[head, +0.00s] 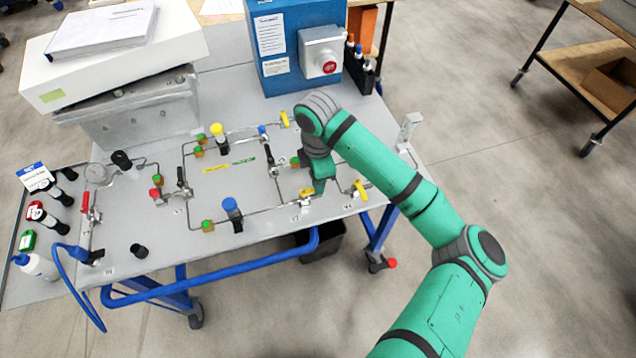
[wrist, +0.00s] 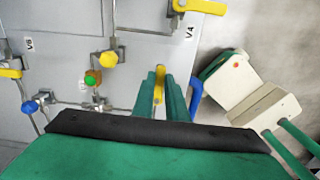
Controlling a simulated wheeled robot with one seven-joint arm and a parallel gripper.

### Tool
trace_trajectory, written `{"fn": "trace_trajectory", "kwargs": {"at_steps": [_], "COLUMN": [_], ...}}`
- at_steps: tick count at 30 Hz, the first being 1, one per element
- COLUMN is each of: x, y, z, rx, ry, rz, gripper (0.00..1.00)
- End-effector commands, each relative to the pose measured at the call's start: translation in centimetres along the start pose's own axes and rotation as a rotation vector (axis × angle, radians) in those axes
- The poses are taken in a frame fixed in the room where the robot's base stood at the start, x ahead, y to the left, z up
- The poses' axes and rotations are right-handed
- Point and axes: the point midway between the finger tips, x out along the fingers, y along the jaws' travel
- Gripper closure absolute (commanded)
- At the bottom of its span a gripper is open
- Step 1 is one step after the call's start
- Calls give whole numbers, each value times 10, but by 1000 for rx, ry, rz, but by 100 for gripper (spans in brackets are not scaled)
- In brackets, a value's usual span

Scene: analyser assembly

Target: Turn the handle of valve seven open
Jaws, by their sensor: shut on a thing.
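My gripper (head: 318,188) reaches down to the panel at its front right part. In the wrist view my gripper (wrist: 161,92) has its two green fingers on either side of a yellow valve handle (wrist: 158,88), shut on it. In the head view a yellow handle (head: 306,192) shows just left of the fingers, partly covered by them. A small label (head: 295,218) lies below it, too small to read for certain, so I cannot confirm the valve's number. The fingers hide most of the gripped handle and its valve body.
Another yellow handle (head: 360,189) stands close to the right. A yellow handle (wrist: 200,6) by the V4 label shows in the wrist view. Thin pipes and several coloured knobs cover the grey panel (head: 270,222). A blue box (head: 295,45) stands at the back.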

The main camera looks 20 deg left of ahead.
Motion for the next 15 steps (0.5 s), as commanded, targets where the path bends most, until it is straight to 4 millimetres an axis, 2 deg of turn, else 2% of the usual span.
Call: {"fn": "trace_trajectory", "kwargs": {"at_steps": [15], "x": [-1], "y": [2], "z": [-2], "rx": [-41], "ry": [4], "rz": [4], "gripper": [100]}}
